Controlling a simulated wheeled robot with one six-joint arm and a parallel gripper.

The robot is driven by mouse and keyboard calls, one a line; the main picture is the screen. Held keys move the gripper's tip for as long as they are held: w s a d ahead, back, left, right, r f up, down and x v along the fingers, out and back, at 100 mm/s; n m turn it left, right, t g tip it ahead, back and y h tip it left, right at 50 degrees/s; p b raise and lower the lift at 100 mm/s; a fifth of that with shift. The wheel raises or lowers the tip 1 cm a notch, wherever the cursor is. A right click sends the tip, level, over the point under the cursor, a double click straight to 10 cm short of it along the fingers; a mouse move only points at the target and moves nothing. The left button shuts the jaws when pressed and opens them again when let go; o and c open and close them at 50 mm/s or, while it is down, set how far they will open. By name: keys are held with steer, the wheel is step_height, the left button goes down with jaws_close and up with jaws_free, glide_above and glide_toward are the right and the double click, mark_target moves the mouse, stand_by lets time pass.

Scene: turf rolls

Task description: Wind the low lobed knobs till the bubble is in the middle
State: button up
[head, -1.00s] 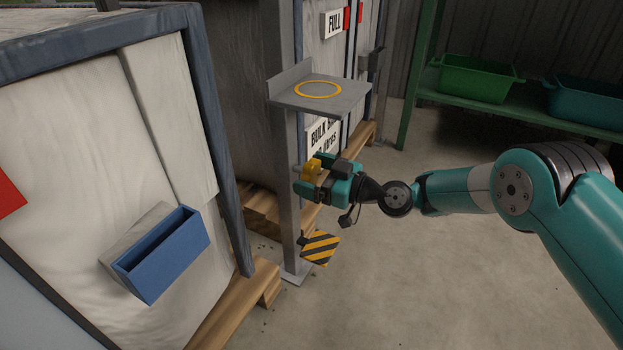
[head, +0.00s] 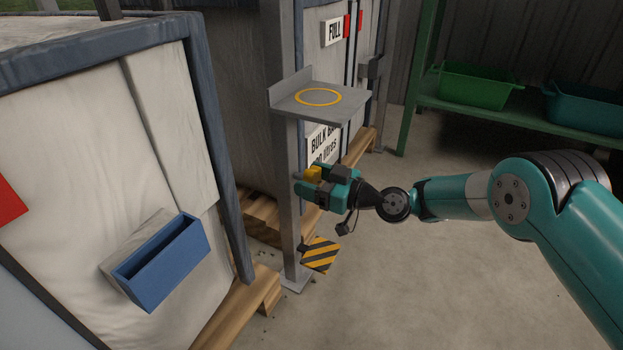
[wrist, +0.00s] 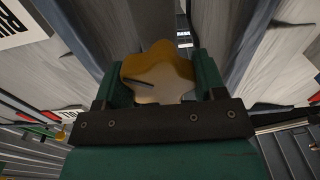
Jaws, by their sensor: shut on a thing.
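A yellow lobed knob (head: 313,174) sits on the side of a grey upright post (head: 288,215), well below a small grey shelf (head: 350,108) with a yellow ring on it. My gripper (head: 309,186) reaches in from the right and is shut on this knob. In the wrist view the knob (wrist: 157,70) fills the space between the two green fingers of my gripper (wrist: 160,88), its rounded lobes showing. I see no bubble or level in either view. Other knobs are not in view.
A black-and-yellow striped plate (head: 320,254) is low beside the post foot. A blue open box (head: 165,262) hangs on the pale bin at left. Green shelving (head: 520,122) with a green tub (head: 478,86) stands at back right. Bare floor lies below my arm.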

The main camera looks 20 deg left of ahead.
steer(key=m+p, duration=0.1)
steer(key=m, duration=0.4)
steer(key=shift+m, duration=0.4)
steer(key=m+p, duration=0.1)
steer(key=m, duration=0.3)
steer(key=shift+d+f+m, duration=0.1)
steer(key=shift+f+m, duration=0.05)
steer(key=shift+m, duration=0.25)
steer(key=o, duration=0.9)
steer(key=shift+o, duration=0.2)
steer(key=s+d+p, duration=0.1)
steer(key=d+p, duration=1.6)
steer(key=p, duration=0.4)
steer(key=shift+s+d, duration=0.15)
